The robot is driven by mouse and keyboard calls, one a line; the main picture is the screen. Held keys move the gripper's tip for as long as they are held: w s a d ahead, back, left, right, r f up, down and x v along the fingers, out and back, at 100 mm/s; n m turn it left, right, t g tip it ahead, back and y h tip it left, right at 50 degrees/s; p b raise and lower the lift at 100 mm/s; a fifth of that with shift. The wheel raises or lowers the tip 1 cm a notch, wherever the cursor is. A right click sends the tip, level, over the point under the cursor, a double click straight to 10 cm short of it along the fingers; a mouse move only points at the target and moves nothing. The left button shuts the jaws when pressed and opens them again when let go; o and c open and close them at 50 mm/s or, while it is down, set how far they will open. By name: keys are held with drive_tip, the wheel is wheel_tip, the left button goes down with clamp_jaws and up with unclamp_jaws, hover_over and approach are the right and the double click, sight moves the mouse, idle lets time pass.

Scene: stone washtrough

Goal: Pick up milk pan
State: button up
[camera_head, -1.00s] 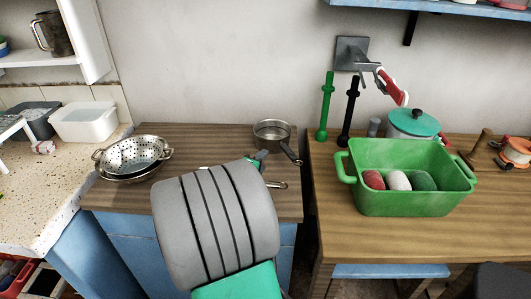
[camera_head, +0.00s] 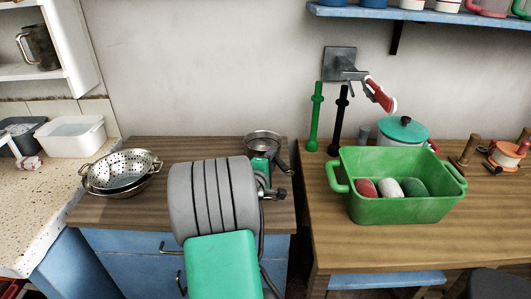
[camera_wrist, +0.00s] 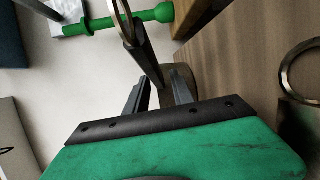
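The milk pan (camera_head: 262,139) is a small round metal pan near the back right corner of the left wooden counter. Its dark handle (camera_head: 284,166) points toward the front right. My gripper (camera_head: 275,183) is just in front of it, partly hidden by my arm, which also covers part of the pan's front. In the wrist view my gripper (camera_wrist: 163,76) has its two dark fingers apart. A dark handle (camera_wrist: 149,55), seemingly the pan's, runs down toward the gap between the fingers. Contact cannot be told.
A metal colander (camera_head: 125,165) sits on the counter's left. A green basin (camera_head: 405,209) with several coloured balls stands on the right table, beside a teal-lidded pot (camera_head: 402,130). A green rod (camera_head: 315,120) and a black rod (camera_head: 340,120) stand near the wall.

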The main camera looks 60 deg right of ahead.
clamp_jaws()
drive_tip(key=shift+r, duration=0.1)
idle(1.0)
